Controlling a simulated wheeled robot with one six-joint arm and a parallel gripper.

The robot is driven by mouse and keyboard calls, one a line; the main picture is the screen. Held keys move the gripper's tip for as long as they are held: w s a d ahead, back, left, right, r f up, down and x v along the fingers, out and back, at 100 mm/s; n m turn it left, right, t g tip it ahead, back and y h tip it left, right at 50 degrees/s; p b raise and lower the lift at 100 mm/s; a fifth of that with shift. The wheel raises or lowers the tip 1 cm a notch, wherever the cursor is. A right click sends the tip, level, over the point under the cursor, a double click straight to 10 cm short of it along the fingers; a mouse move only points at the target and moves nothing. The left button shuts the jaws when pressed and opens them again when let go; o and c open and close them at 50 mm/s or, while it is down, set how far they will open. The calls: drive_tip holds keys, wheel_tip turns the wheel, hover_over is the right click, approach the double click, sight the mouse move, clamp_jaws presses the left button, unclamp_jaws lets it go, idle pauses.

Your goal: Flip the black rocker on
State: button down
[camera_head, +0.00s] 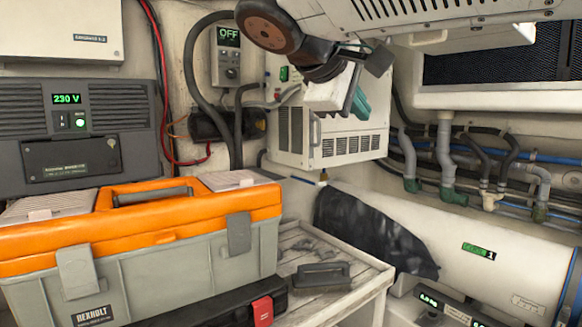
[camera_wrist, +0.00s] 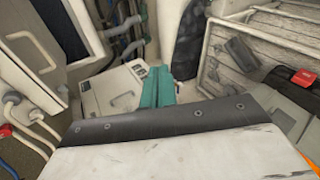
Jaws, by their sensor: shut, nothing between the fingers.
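I cannot single out the black rocker with certainty. A small switch (camera_head: 62,122) sits under the "230 V" display on the dark grey unit at the left of the head view, beside a lit green button. A wall control box (camera_head: 230,72) reads "OFF" and has a knob-like part below. My gripper (camera_head: 358,104) has teal fingers and hangs in front of the white vented cabinet, apart from the switch and control box. In the wrist view the teal fingers (camera_wrist: 158,88) are together and empty, above a pale box (camera_wrist: 112,92) with small dark controls.
An orange-lidded toolbox (camera_head: 150,225) stands at the front left. A slatted shelf (camera_head: 345,296) holds a dark brush-like item (camera_head: 320,275). The white vented cabinet (camera_head: 335,135) is behind my gripper. Pipes and a white cylinder (camera_head: 470,255) fill the right.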

drive_tip(key=s+d+f+m+g+y, duration=0.2)
drive_tip(key=s+d+f, duration=0.3)
drive_tip(key=s+f, duration=0.3)
drive_tip(key=s+d+f+m+g+y, duration=0.2)
drive_tip(key=s+f, duration=0.5)
drive_tip(key=f, duration=0.5)
drive_tip(key=s+d+f+m+g+y, duration=0.3)
drive_tip(key=s+d+f+m, duration=0.3)
drive_tip(key=f, duration=0.5)
drive_tip(key=s+d+y, duration=0.1)
drive_tip(key=s+d, duration=0.1)
drive_tip(key=shift+s+d, duration=0.15)
drive_tip(key=shift+s, duration=0.15)
drive_tip(key=shift+f, duration=0.1)
